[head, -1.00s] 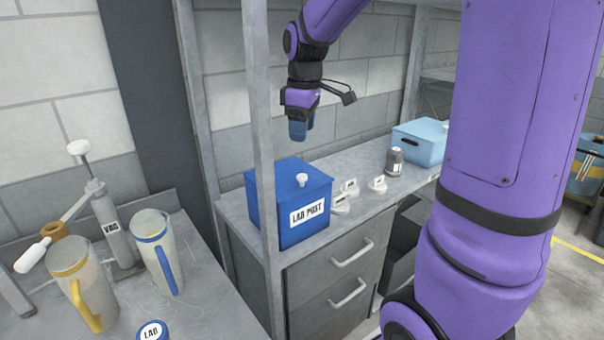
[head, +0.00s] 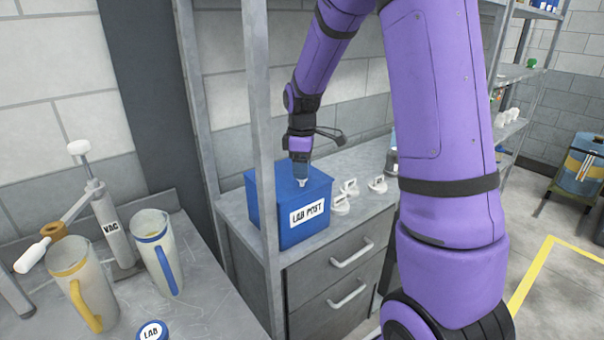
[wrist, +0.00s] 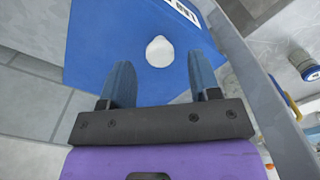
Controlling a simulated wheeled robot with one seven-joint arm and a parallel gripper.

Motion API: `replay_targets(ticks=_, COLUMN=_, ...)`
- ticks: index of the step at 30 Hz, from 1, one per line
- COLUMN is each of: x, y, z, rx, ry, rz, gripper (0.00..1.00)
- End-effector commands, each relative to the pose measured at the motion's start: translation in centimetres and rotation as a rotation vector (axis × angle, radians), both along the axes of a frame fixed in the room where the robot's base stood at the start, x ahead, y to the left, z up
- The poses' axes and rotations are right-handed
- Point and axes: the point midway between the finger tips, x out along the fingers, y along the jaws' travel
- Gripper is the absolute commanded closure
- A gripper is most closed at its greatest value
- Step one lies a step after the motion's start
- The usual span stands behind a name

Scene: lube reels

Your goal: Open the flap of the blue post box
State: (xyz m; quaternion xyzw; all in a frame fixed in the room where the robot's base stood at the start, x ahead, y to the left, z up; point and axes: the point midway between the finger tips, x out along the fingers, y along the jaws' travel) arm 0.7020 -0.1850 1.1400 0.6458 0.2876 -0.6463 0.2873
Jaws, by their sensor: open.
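The blue post box (head: 292,225) stands on the grey counter, with a white label reading LAB POST on its front. Its flap is the blue top, which lies closed, with a white knob (wrist: 160,51) on it. My gripper (head: 301,178) points down over the flap, right at the knob. In the wrist view my gripper (wrist: 163,80) is open, its two blue fingers on either side of the knob's line and the knob a little beyond them. The head view does not show whether the fingers touch the knob, as they cover most of it.
A grey shelf post (head: 262,130) stands close to the left front of the box. Several small white fittings (head: 349,187) lie on the counter to its right.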

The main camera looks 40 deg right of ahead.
Motion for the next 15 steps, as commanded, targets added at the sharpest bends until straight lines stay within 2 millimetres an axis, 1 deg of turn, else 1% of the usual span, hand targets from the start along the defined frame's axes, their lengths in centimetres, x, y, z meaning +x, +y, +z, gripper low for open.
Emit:
replay_targets(ticks=1, x=0.0, y=0.0, z=-0.7, rx=0.001, ry=0.003, rz=0.0, gripper=0.43)
replay_targets(ticks=6, x=0.0, y=0.0, z=-2.0, rx=0.0, ry=0.0, rz=0.001, gripper=0.43)
replay_targets(ticks=15, x=0.0, y=0.0, z=-2.3, rx=-0.001, ry=-0.001, rz=0.0, gripper=0.43)
